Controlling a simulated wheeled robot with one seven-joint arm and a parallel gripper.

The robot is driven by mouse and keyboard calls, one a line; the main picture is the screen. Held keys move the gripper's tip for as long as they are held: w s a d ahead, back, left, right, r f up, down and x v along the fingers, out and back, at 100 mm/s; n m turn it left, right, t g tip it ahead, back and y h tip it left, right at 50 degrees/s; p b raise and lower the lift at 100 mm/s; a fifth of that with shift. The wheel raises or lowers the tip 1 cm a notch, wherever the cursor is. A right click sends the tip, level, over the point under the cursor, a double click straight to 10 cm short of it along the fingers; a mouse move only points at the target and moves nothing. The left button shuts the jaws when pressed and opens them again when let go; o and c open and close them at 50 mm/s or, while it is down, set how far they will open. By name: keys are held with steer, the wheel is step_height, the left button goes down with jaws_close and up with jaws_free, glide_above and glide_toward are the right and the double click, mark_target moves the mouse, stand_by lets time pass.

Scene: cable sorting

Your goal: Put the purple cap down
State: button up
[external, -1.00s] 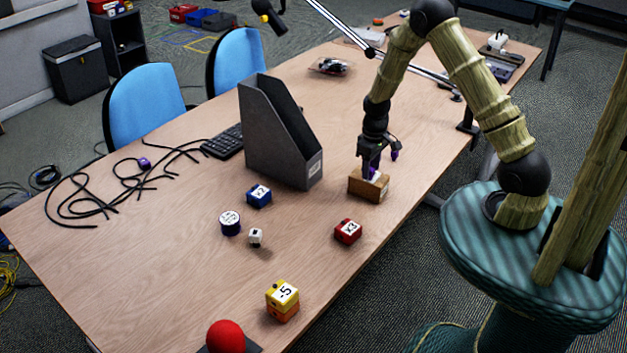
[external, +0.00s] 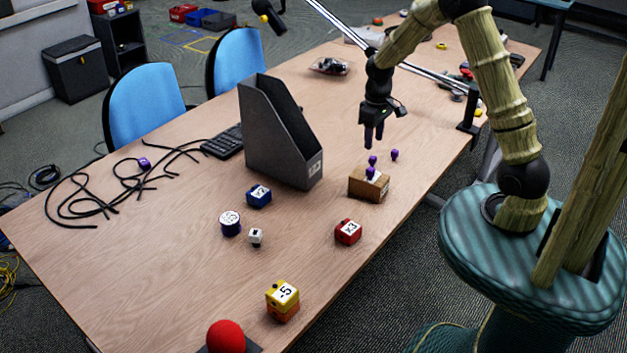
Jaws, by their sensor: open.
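Small purple pieces show near the small brown box (external: 366,190). One purple piece (external: 371,174) sits at the top of the box, and another purple piece (external: 373,160) shows just above it in the picture. I cannot tell whether these two touch, or which is the cap. A third purple piece (external: 395,154) lies on the table behind the box to the right. My gripper (external: 373,138) is open and hangs above the box, fingers down, apart from the purple pieces. Nothing shows between its fingers.
A grey magazine file (external: 270,150) stands left of the box. Black cables lie at the left.

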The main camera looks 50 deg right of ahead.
steer(key=s+a+r+t, duration=0.1)
steer(key=s+a+r, duration=0.2)
steer(key=s+a, duration=0.2)
steer(key=s+a+r+t, duration=0.1)
steer(key=s+a+r, duration=0.2)
steer(key=s, duration=0.6)
steer(key=shift+a+r+t, duration=0.3)
steer(key=shift+a+r, duration=0.1)
steer(key=shift+a, duration=0.5)
steer(key=shift+o, duration=0.5)
steer(key=w+d+f+n, duration=0.1)
steer(key=w+d+f, duration=0.3)
steer(key=w+d, duration=0.5)
steer(key=w+d+f+n+g+b, duration=0.1)
steer(key=w+d+f, duration=0.2)
steer(key=w+d, duration=0.7)
steer(key=d, duration=0.5)
steer(key=shift+f+b, duration=0.3)
steer(key=shift+f, duration=0.1)
